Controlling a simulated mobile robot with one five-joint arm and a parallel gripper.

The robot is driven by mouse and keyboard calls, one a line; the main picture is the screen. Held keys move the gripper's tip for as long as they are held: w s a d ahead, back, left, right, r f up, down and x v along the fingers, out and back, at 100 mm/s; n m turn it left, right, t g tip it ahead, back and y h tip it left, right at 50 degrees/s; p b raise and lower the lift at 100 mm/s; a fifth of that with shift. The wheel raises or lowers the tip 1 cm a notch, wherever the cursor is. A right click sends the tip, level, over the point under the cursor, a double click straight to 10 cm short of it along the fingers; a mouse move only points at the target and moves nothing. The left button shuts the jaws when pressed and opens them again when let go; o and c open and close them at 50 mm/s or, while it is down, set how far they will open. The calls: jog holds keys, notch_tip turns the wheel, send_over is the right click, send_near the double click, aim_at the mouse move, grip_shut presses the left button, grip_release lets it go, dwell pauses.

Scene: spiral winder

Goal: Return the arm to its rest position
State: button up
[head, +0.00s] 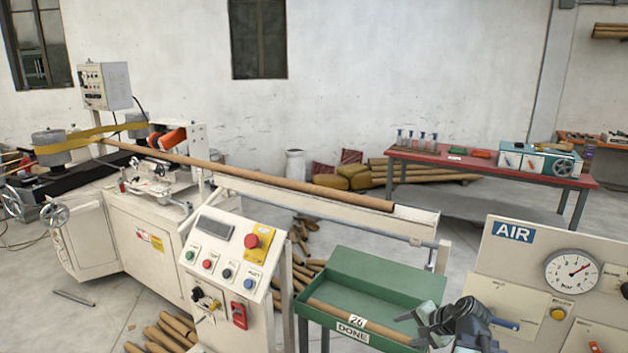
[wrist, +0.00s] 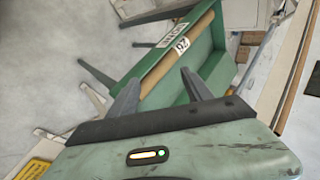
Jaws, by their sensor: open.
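My gripper (head: 410,328) is at the lower right of the head view, by the right front corner of the green tray (head: 372,267) marked DONE. In the wrist view its two fingers (wrist: 160,77) are spread with nothing between them. The green tray also shows there (wrist: 207,72), beyond the fingertips. A brown cardboard tube (head: 375,325) with a white label "26" lies along the tray's front side. The same tube (wrist: 160,68) shows in the wrist view, apart from the fingers as far as I can tell. Part of my arm shows behind the gripper.
The AIR panel (head: 510,262) with its gauge stands close at right. The winder's control console (head: 228,258) stands left of the tray. A long tube (head: 290,184) lies along the winder's rail. A red table (head: 440,158) stands behind. Loose tubes (head: 165,334) lie on the floor.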

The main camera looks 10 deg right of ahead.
jog(key=s+a+f+n+g+h, duration=0.1)
jog(key=s+a+f+n+g, duration=0.1)
jog(key=a, duration=0.3)
jog(key=s+a+f+n+g+h, duration=0.1)
jog(key=s+a+n+g, duration=0.1)
jog(key=s+a+n, duration=0.2)
jog(key=s+a+f+n+g+h, duration=0.1)
jog(key=s+a+f+n+g, duration=0.1)
jog(key=a+n, duration=0.3)
jog(key=a+g, duration=0.1)
jog(key=a, duration=0.2)
jog(key=shift+s+f+h, duration=0.35)
jog(key=shift+s+h, duration=0.05)
